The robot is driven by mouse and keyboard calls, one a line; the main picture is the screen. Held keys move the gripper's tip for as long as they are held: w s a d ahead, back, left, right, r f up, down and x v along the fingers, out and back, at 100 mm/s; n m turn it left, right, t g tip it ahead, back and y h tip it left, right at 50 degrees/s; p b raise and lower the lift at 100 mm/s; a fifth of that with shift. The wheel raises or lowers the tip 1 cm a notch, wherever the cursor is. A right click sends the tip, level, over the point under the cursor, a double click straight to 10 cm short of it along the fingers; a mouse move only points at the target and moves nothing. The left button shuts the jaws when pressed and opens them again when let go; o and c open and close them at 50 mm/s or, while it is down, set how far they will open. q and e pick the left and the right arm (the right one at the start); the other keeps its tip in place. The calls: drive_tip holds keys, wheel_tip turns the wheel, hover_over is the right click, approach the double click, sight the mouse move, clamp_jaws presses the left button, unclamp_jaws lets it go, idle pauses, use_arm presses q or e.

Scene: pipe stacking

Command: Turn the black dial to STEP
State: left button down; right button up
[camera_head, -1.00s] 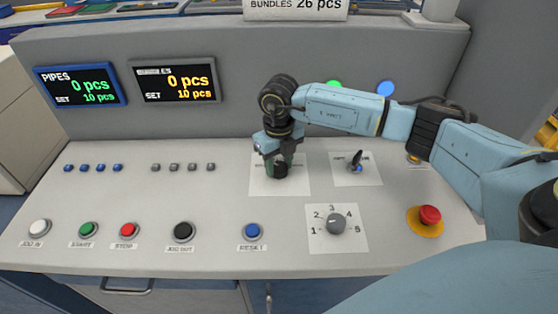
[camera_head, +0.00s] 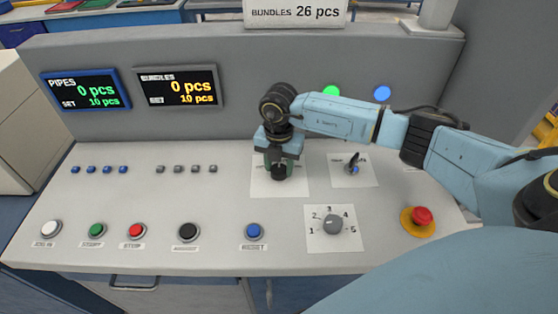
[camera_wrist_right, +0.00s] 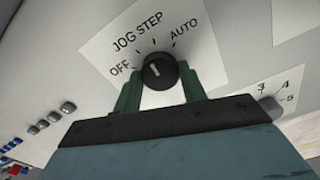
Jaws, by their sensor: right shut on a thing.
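The black dial (camera_head: 279,173) sits on a white label plate (camera_head: 291,187) on the sloped console. In the right wrist view the dial (camera_wrist_right: 160,71) is ringed by the printed words OFF, JOG, STEP and AUTO. Its white pointer mark leans up and to the left, roughly towards JOG. My right gripper (camera_head: 279,163) is shut on the dial from above. Its two green fingers (camera_wrist_right: 160,88) lie on either side of the dial in the right wrist view. My left gripper is not in view.
To the right are a small black switch (camera_head: 352,165), a grey numbered dial (camera_head: 332,225) and a red emergency button (camera_head: 421,216). Several push buttons line the console's front, including a blue one (camera_head: 253,231). Two displays (camera_head: 178,87) stand at the back left.

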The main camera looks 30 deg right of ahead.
sight(279, 168)
drive_tip(key=shift+r+m+p, duration=0.1)
drive_tip(key=shift+m+p, duration=0.55)
drive_tip(key=shift+m, duration=0.85)
drive_tip(key=o, duration=1)
wheel_tip(279, 168, up, 13)
drive_tip(key=shift+r, duration=0.15)
